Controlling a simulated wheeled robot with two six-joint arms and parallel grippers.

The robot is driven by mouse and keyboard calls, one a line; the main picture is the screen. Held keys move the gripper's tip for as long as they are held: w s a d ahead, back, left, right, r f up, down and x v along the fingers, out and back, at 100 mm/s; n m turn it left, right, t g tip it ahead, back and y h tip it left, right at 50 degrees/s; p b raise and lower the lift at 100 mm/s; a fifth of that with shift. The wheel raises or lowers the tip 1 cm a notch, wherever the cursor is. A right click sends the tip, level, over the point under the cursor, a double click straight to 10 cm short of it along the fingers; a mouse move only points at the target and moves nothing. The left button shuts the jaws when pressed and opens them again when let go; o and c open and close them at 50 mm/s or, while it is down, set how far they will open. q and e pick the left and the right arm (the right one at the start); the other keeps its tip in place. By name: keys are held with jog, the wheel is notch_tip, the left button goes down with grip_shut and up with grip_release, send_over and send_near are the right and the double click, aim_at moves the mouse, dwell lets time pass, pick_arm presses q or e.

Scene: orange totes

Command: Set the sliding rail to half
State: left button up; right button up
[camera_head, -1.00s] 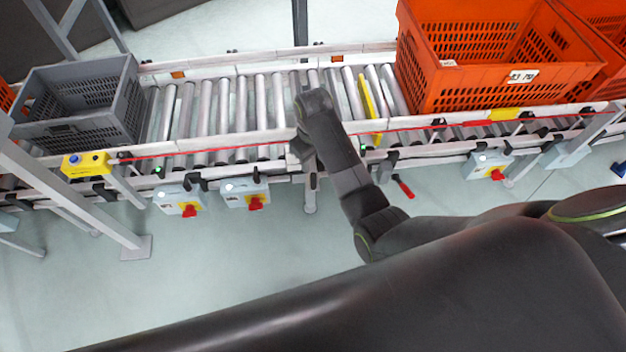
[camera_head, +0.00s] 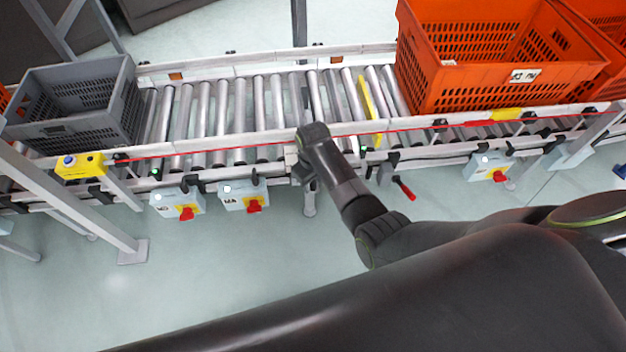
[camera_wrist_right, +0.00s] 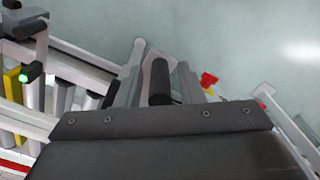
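The roller conveyor's front side rail (camera_head: 235,145) runs across the head view; I cannot tell which part of it slides. My right gripper (camera_head: 308,180) is at the conveyor's front edge, partly hidden by its own wrist. In the right wrist view, the gripper (camera_wrist_right: 158,75) has its grey fingers apart. A black cylindrical handle (camera_wrist_right: 160,82) stands between them, with small gaps seeming to show on both sides. Its lower end is hidden by the gripper body. My left gripper is not in view.
A grey crate (camera_head: 75,130) sits at the conveyor's left, an orange tote (camera_head: 430,85) at its right. A yellow stop (camera_head: 369,110) stands between rollers. Switch boxes (camera_head: 240,198) with red knobs and a red-tipped lever (camera_head: 405,189) are at the front.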

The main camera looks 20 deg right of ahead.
grip_shut()
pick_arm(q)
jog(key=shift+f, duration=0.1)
pick_arm(e)
jog(key=shift+w+b, duration=0.3)
jog(key=shift+w, duration=0.05)
jog(key=w+b, duration=0.1)
jog(key=w, duration=0.2)
jog(key=shift+w+d+f+b, duration=0.1)
jog(key=shift+d+b, duration=0.25)
jog(key=shift+w, duration=0.3)
jog(key=shift+o, duration=0.9)
grip_release()
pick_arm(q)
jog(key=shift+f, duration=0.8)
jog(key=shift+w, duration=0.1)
